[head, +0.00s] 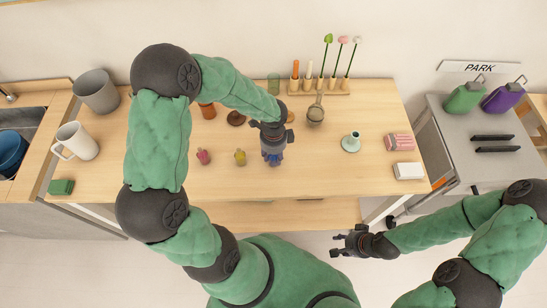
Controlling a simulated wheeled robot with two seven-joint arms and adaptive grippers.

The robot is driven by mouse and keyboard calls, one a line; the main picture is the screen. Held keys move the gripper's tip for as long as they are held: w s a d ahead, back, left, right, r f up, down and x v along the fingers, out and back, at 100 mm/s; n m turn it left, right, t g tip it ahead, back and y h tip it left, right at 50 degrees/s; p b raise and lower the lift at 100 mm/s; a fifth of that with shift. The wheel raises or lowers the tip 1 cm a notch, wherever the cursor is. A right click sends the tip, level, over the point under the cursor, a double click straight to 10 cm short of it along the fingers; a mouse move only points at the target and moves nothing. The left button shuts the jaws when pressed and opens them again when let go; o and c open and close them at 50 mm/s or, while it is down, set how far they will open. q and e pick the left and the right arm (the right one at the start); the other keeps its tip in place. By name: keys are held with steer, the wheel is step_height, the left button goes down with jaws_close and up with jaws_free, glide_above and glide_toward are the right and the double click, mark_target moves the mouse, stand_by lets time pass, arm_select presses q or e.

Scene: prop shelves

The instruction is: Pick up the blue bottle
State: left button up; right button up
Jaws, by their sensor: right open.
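A small blue object (275,161), which looks like the blue bottle, shows on the wooden table directly under my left gripper. Most of it is hidden by the gripper, so its full shape is unclear. My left gripper (273,152) points down over it; I cannot tell whether the fingers are closed around it or apart. My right gripper (343,243) is open and empty, off the front edge of the table, well away from the blue object.
A yellow piece (240,157) and a pink piece (203,157) stand left of the blue one. A teal vase (351,142), white box (408,171) and pink box (399,142) are on the right. A ladle (316,113) and flower stand (320,88) are behind.

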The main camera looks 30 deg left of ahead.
arm_select(q)
steer(key=shift+c, duration=1.4)
steer(key=shift+r, duration=0.65)
step_height(320, 180, up, 2)
steer(key=shift+s+r+p, duration=0.15)
steer(key=shift+r+p, duration=0.1)
steer(key=shift+p, duration=0.4)
steer(key=s+d+r+p, duration=0.1)
steer(key=s+d+r, duration=0.1)
steer(key=s+r, duration=0.2)
steer(key=s+d+r+p, duration=0.1)
steer(key=s+d+r, duration=0.1)
steer(key=s+r, duration=0.3)
steer(key=s, duration=0.4)
steer(key=shift+d+p, duration=0.3)
steer(key=shift+p, duration=0.1)
steer(key=shift+w, duration=0.15)
